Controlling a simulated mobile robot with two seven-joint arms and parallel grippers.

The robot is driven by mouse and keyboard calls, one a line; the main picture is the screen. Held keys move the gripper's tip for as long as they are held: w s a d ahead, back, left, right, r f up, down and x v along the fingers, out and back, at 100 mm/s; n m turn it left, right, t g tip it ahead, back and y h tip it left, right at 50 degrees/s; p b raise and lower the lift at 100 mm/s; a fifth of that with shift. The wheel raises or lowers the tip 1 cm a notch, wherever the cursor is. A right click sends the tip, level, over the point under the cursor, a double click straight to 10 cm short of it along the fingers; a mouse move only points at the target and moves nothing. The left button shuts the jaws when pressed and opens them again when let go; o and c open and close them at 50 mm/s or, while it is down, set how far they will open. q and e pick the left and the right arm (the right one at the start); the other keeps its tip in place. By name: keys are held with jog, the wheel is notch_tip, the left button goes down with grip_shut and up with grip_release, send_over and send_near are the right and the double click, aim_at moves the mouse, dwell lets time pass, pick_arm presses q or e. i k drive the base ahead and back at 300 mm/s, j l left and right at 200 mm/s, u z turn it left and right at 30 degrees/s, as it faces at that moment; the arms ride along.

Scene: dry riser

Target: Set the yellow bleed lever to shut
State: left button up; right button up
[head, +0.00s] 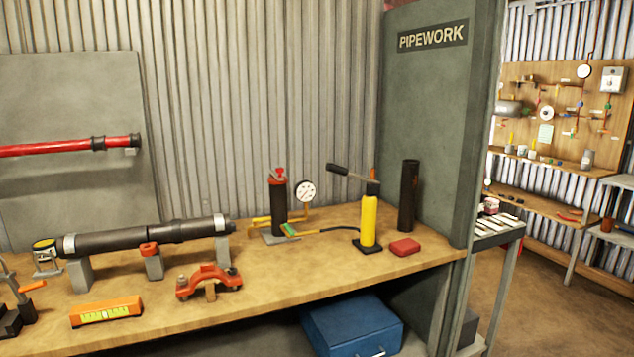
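A short yellow lever (260,220) sticks out to the left, roughly level, at the low side of a dark upright cylinder with a red top (279,205) on the bench. It looks like the bleed lever; no open or shut marking can be read at this size. A round white dial gauge (306,191) stands just right of the cylinder. A green-ended fitting (290,230) and a dark hose in front lead toward a yellow hand pump (369,222) with a black handle (350,173). Neither of my grippers is in view.
The wooden bench (330,270) also carries a red block (405,247), a black tube (408,195), a red clamp (209,281), an orange level (106,312) and a dark pipe on supports (150,236). A grey PIPEWORK partition (430,120) bounds the right end. A blue case (353,325) sits below.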

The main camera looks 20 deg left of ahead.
aim_at(255, 221)
jog(key=i+j+u, duration=0.15)
jog(key=u, duration=0.25)
jog(key=i+j+u, duration=0.1)
jog(key=i+u, duration=0.15)
jog(key=u, duration=0.15)
jog(key=i+l, duration=0.1)
jog(key=l, duration=0.2)
jog(key=l+z, duration=0.1)
jog(key=l, duration=0.2)
jog(key=i+l+z, duration=0.1)
jog(key=l, duration=0.2)
jog(key=i, duration=0.05)
